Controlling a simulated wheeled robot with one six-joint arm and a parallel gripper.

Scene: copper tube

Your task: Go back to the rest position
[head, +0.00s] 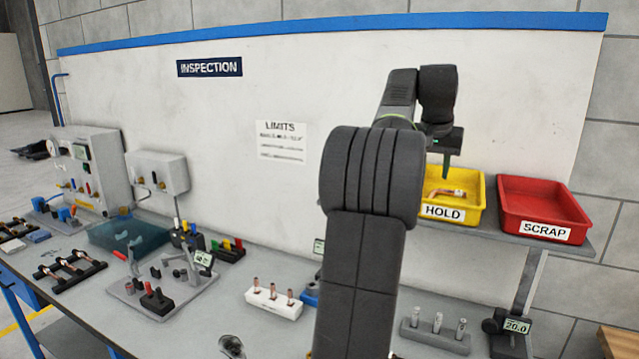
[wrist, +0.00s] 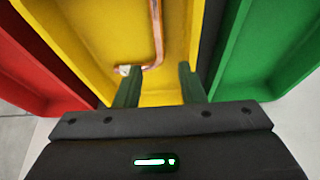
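My gripper (head: 446,168) is over the yellow HOLD bin (head: 469,214) on the shelf. In the wrist view its two green fingers (wrist: 159,70) stand apart with nothing held between them. A bent copper tube (head: 447,193) lies in the yellow bin. It also shows in the wrist view (wrist: 157,38), beyond the fingertips, with a pale end close to the left fingertip. I cannot tell whether that finger touches it.
A red SCRAP bin (head: 545,208) stands right of the yellow bin. A green bin (wrist: 268,55) is on its other side, hidden behind my arm in the head view. The bench below holds a white block with copper pieces (head: 273,301) and a grey block with metal pins (head: 436,333).

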